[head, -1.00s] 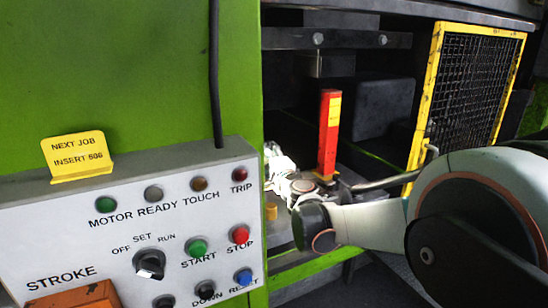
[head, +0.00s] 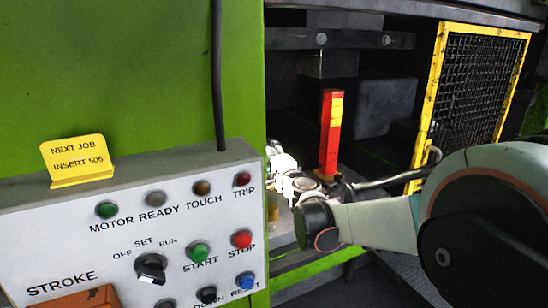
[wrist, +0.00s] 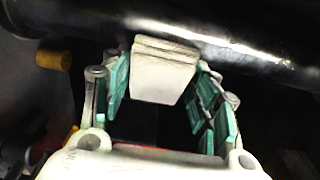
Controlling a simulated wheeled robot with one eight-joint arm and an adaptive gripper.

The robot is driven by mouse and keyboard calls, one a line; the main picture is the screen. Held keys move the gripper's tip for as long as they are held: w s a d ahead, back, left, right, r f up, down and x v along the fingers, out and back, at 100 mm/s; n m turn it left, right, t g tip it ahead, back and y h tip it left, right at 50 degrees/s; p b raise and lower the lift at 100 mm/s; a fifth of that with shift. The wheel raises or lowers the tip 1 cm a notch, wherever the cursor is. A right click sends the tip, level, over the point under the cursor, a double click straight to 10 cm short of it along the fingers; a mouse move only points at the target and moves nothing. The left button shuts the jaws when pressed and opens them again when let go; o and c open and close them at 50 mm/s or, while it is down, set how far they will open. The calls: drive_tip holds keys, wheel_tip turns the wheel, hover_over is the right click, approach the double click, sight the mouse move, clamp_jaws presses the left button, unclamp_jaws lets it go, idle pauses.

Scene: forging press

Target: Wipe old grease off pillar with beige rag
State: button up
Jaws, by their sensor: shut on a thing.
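The beige rag (wrist: 163,68), a folded pale pad, sits between the teal-padded fingers of my gripper (wrist: 160,92) in the wrist view. My gripper is shut on it. The pillar (wrist: 235,45) is a dark, shiny round bar across the top of the wrist view. The rag's far edge overlaps the pillar's lower side and seems to touch it; a small gap cannot be ruled out. White glare lies along the pillar, and I cannot pick out grease on it. In the head view my gripper is small and overexposed inside the press opening, and the rag cannot be made out.
A red post (head: 330,130) with a yellow patch stands beside my wrist in the press opening. A yellow-framed mesh guard (head: 480,85) is at right. The control panel (head: 130,235) with buttons and a yellow card (head: 77,160) fills the lower left.

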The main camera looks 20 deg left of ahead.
drive_tip(key=s+d+r+p, duration=0.1)
drive_tip(key=s+d+r, duration=0.2)
drive_tip(key=s+d, duration=0.1)
drive_tip(key=shift+s+r+g, duration=0.3)
drive_tip(key=shift+s, duration=0.2)
drive_tip(key=w+d+p+v, duration=0.1)
drive_tip(key=v, duration=1.4)
drive_tip(key=w+d+v, duration=0.2)
drive_tip(key=v, duration=1.4)
drive_tip(key=shift+d+f+p, duration=0.15)
drive_tip(key=shift+f+p, duration=0.1)
drive_tip(key=shift+p, duration=0.15)
drive_tip(key=shift+w+f, duration=0.1)
drive_tip(key=w+d+f+m+t+h+b, duration=0.6)
drive_tip(key=w+d+f+m+h+b, duration=0.3)
drive_tip(key=w+d+f, duration=1.4)
drive_tip(key=d+f+h+b, duration=0.1)
drive_tip(key=h+b, duration=0.2)
drive_tip(key=b, duration=0.1)
drive_tip(key=shift+d+f+h+b, duration=0.2)
drive_tip(key=shift+d+h+b, duration=0.1)
drive_tip(key=shift+d+b, duration=0.05)
